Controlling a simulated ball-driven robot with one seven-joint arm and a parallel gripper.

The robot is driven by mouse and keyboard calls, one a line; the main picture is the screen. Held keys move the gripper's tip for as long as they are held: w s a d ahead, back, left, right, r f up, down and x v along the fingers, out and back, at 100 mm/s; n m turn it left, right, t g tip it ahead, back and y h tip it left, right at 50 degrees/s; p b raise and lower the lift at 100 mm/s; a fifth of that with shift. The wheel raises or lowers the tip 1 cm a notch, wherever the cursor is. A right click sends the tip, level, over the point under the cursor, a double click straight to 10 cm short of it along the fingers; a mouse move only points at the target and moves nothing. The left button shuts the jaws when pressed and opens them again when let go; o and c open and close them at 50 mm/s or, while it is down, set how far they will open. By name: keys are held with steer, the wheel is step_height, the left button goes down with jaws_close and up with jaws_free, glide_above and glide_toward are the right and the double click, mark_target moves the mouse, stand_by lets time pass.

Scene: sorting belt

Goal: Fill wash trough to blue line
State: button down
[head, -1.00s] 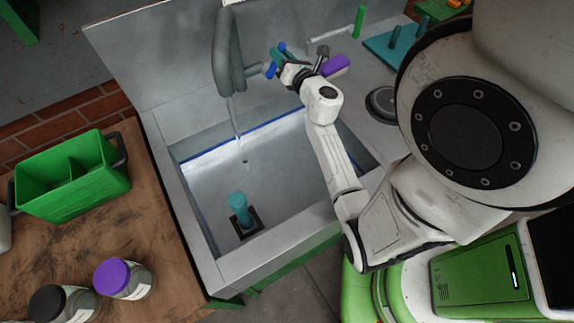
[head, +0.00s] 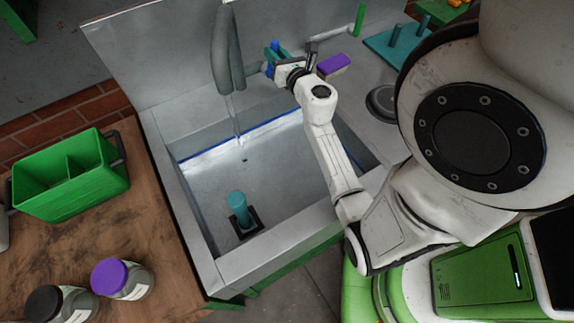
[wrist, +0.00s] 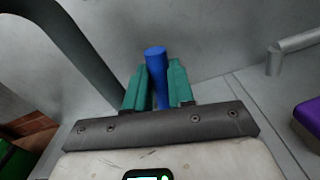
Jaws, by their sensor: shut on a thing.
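The wash trough (head: 290,245) is a grey metal basin with a blue line (head: 262,132) along its inner back wall. A thin stream of water (head: 238,130) falls into it from the grey spout (head: 222,55). A teal plug (head: 238,205) stands upright on a dark square at the trough floor. I cannot tell the water level exactly. My gripper (head: 279,58) is behind the trough, right of the spout. In the wrist view its teal fingers are shut on a blue tap handle (wrist: 157,75), one on each side.
A purple-topped block (head: 334,65) and a teal pegged board (head: 395,45) lie on the right ledge. A round dark disc (head: 382,102) is nearby. On the wooden bench at left stand a green caddy (head: 70,205) and jars with purple (head: 108,274) and black lids.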

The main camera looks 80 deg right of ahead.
steer(key=shift+w+a+f, duration=0.1)
steer(key=shift+w+a+n+b, duration=0.25)
steer(key=shift+w+n, duration=0.1)
steer(key=shift+n, duration=0.4)
steer(key=shift+w+a+n+b, duration=0.1)
steer(key=shift+w+a+n, duration=0.2)
steer(key=shift+n, duration=0.45)
steer(key=c, duration=0.7)
jaws_free()
steer(key=shift+r, duration=0.2)
steer(key=shift+s, duration=0.15)
steer(key=b+v, duration=0.1)
steer(key=v, duration=0.6)
steer(key=shift+s+a, duration=0.25)
steer(key=shift+a, duration=0.1)
steer(key=shift+r, duration=0.1)
